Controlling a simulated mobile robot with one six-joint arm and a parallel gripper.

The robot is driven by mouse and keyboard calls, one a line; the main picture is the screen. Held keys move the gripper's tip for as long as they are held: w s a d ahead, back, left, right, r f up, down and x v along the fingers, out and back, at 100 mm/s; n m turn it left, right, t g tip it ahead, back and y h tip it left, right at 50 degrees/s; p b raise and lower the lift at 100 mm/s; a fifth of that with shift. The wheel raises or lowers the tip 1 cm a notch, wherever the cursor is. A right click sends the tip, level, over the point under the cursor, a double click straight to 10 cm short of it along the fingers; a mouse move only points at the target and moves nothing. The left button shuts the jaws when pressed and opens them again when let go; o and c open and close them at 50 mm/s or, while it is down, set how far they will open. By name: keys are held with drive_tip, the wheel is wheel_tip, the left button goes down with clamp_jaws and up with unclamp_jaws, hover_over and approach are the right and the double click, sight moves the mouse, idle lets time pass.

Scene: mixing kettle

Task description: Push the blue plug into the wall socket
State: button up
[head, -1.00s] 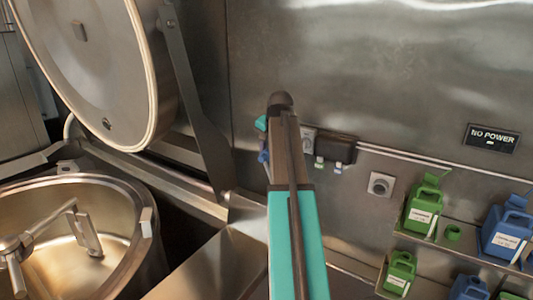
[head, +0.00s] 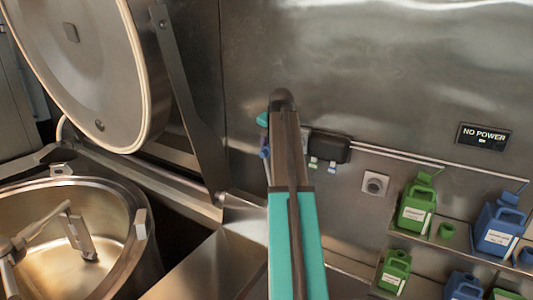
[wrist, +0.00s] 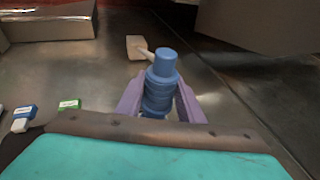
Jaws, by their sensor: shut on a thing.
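The blue plug (wrist: 162,80) is between the purple fingers of my gripper (wrist: 160,103) in the wrist view. The fingers are shut on its ribbed body, and its rounded blue end stands clear of them. In the head view my arm hides most of the gripper; a small blue part (head: 265,153) shows at the arm's left edge. A grey wall socket (head: 375,183) with a round face is on the steel wall, right of my arm. A grey fitting (head: 306,143) is partly hidden behind my arm. I cannot see any contact between plug and socket.
A dark box (head: 330,147) with small tags below it is on the wall. A NO POWER sign (head: 483,137) is at right. Green jugs (head: 416,207) and blue jugs (head: 497,232) stand on shelves at lower right. The open kettle (head: 75,240) is at left.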

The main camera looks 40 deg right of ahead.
drive_tip(key=shift+w+d, duration=0.15)
drive_tip(key=shift+d, duration=0.45)
drive_tip(key=shift+w+d, duration=0.25)
drive_tip(key=shift+d, duration=0.7)
drive_tip(key=shift+w+d, duration=0.2)
drive_tip(key=shift+d, duration=0.7)
idle(0.3)
drive_tip(key=shift+d+r, duration=0.15)
drive_tip(key=shift+d, duration=0.25)
idle(0.8)
drive_tip(key=o, duration=1.6)
drive_tip(key=shift+o, duration=0.2)
drive_tip(key=shift+a, duration=0.1)
drive_tip(key=shift+v, duration=3.4)
drive_tip(key=shift+s, duration=0.1)
